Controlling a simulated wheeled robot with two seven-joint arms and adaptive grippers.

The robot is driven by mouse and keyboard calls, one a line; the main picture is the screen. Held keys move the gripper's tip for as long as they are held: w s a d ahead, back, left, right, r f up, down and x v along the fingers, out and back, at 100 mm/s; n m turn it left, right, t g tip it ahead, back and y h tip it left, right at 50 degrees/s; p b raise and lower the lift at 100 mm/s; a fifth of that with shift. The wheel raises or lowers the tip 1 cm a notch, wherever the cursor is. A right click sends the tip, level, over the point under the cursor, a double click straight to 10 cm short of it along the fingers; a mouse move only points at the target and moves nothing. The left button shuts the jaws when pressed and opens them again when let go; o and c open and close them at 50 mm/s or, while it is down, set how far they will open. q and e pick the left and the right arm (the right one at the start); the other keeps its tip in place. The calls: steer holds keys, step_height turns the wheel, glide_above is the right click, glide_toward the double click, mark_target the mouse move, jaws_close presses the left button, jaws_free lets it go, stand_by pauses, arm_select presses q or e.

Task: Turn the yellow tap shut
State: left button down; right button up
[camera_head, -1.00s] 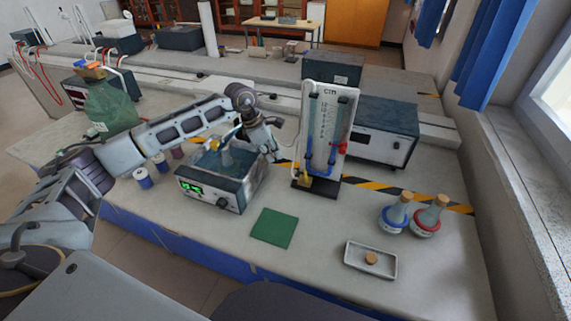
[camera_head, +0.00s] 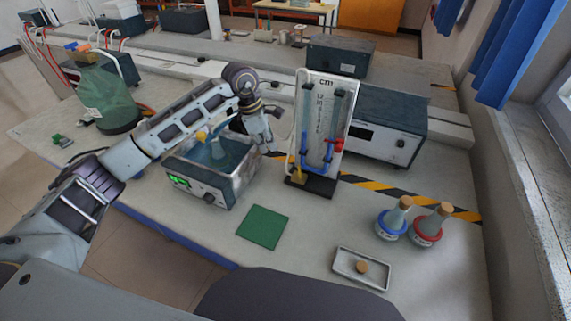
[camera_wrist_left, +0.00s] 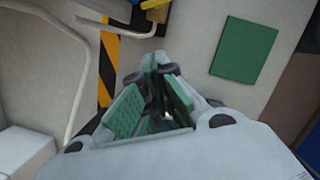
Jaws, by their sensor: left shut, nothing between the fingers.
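The yellow tap (camera_head: 298,176) is low on the left side of the upright white gauge panel (camera_head: 321,110), just above its dark base. In the left wrist view, part of a yellow piece (camera_wrist_left: 155,9) shows at the top edge, beyond the fingertips. My left gripper (camera_head: 267,148) points down to the left of the panel, apart from the tap. In the left wrist view its green-padded fingers (camera_wrist_left: 157,65) are shut with nothing between them. The tap's exact handle angle is too small to tell. My right gripper is not in view.
A water bath (camera_head: 212,163) stands left of the panel, under my left arm. A dark instrument box (camera_head: 385,125) is behind it at the right. A green mat (camera_head: 262,227), a tray (camera_head: 361,268) and two flasks (camera_head: 408,222) sit in front and right. Bench around the mat is clear.

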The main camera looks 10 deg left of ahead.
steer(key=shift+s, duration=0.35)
